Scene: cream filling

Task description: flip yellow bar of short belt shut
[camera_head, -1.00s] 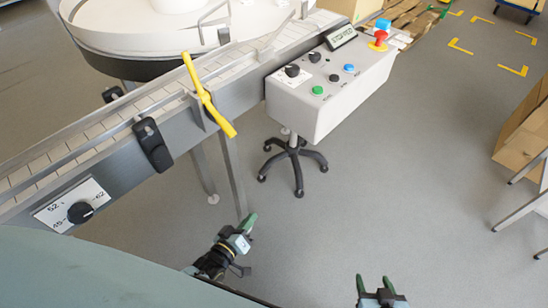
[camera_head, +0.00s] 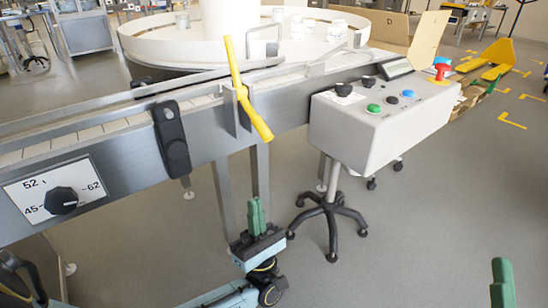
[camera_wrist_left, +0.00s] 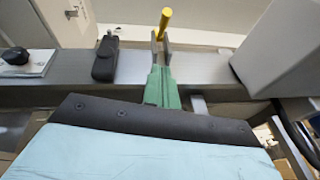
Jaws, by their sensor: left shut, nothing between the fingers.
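The yellow bar (camera_head: 238,80) is mounted at the side of the short belt (camera_head: 95,128), at a bracket on its metal rail. It stands tilted, its upper end leaning left and its lower end hanging in front of the rail. My left gripper (camera_head: 256,212) is shut and empty, its green fingers pointing up below the bar's lower end and apart from it. In the left wrist view the shut fingers (camera_wrist_left: 160,88) point towards the bar (camera_wrist_left: 164,22) and bracket. A green finger of my right gripper (camera_head: 502,280) shows at the lower right edge; its opening cannot be judged.
A grey control box (camera_head: 375,122) with buttons stands on a wheeled stand right of the bar. A black clamp (camera_head: 171,138) and a dial plate (camera_head: 58,196) are on the rail to the left. A round white table (camera_head: 170,50) is behind.

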